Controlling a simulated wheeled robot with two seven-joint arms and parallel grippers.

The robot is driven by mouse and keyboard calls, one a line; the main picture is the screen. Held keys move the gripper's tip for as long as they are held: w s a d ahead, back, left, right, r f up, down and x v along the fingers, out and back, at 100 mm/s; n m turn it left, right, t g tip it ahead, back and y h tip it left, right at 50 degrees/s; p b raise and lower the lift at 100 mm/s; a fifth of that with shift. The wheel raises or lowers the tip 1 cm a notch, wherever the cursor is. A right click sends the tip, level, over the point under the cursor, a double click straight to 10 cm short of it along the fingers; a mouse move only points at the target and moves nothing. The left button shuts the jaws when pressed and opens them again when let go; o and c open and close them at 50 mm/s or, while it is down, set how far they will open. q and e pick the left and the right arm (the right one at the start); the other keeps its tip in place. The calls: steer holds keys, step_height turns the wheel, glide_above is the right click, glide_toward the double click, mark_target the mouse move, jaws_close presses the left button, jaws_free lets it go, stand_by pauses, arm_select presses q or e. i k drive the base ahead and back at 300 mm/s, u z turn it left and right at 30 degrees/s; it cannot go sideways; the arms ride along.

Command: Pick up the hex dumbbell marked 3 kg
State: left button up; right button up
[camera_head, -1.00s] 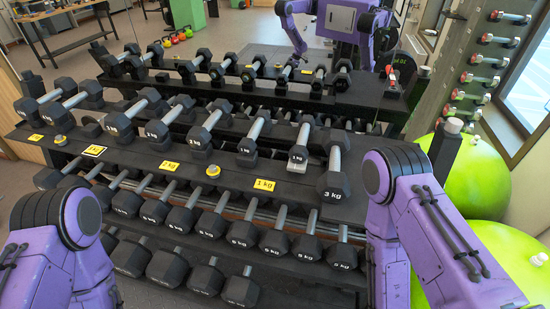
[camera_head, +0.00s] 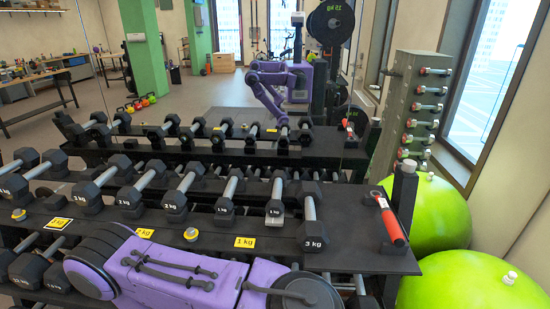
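The hex dumbbell marked 3 kg (camera_head: 313,234) is at the right end of the top shelf's front row in the head view. It is dark, with its marked hex head facing me and its grey handle (camera_head: 310,207) running back. Nothing is touching it that I can see. A purple arm of mine (camera_head: 180,278) lies across the bottom of the view, in front of the rack and below the dumbbell. Its gripper is not visible. My other arm's gripper is also out of view.
A similar dumbbell (camera_head: 275,213) stands close left of it. A red-handled tool (camera_head: 391,224) lies to its right, beside a black post (camera_head: 404,190). Yellow 1 kg (camera_head: 245,242) and 2 kg (camera_head: 145,233) cards mark the shelf. Green balls (camera_head: 430,215) stand at right.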

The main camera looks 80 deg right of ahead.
mark_target(312, 236)
steer(key=k, duration=1)
steer(key=z, duration=1.15)
